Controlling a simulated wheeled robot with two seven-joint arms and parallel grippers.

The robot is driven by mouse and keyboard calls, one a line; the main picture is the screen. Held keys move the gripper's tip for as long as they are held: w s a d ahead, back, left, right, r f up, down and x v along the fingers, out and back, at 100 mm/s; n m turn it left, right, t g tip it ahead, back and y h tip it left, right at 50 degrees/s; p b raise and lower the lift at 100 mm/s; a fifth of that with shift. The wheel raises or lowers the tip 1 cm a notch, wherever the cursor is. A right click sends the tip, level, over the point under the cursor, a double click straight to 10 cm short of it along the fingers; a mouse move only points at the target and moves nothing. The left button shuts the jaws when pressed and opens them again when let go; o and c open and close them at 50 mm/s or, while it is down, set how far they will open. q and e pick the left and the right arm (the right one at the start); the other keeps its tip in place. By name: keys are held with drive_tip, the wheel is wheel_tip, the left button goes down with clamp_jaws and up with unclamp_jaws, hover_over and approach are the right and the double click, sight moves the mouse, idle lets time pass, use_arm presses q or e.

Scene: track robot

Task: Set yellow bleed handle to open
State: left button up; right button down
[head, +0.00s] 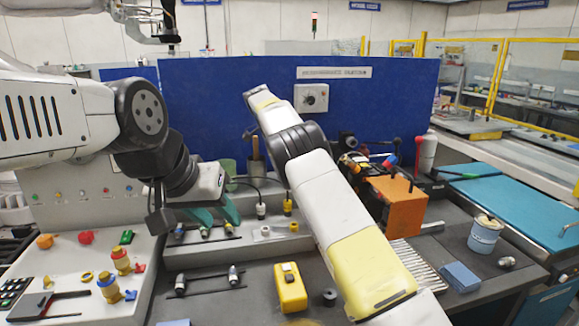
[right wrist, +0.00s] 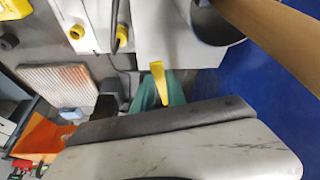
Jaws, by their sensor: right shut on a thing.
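The yellow bleed handle (right wrist: 158,82) shows in the right wrist view as a narrow yellow bar beside a pale grey block. My right gripper (right wrist: 172,92), with teal fingers, is shut on it; the grip itself is partly hidden by the gripper body. In the head view my right arm crosses the middle and I cannot make out its fingers or the bleed handle. My left gripper (head: 216,212) hangs over the grey bench at left centre, its two teal fingers apart with nothing seen between them.
A yellow box-shaped device (head: 290,288) lies on the bench left of my right forearm. A sloped panel (head: 70,290) with coloured knobs is at left. An orange box (head: 396,203) and a blue-white bucket (head: 485,235) stand at right. A blue partition (head: 215,95) closes the back.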

drive_tip(key=shift+w+a, duration=0.1)
drive_tip(key=shift+w, duration=0.05)
idle(0.4)
drive_tip(key=c, duration=1.3)
unclamp_jaws()
drive_tip(key=shift+c, duration=0.2)
drive_tip(key=shift+r, duration=0.1)
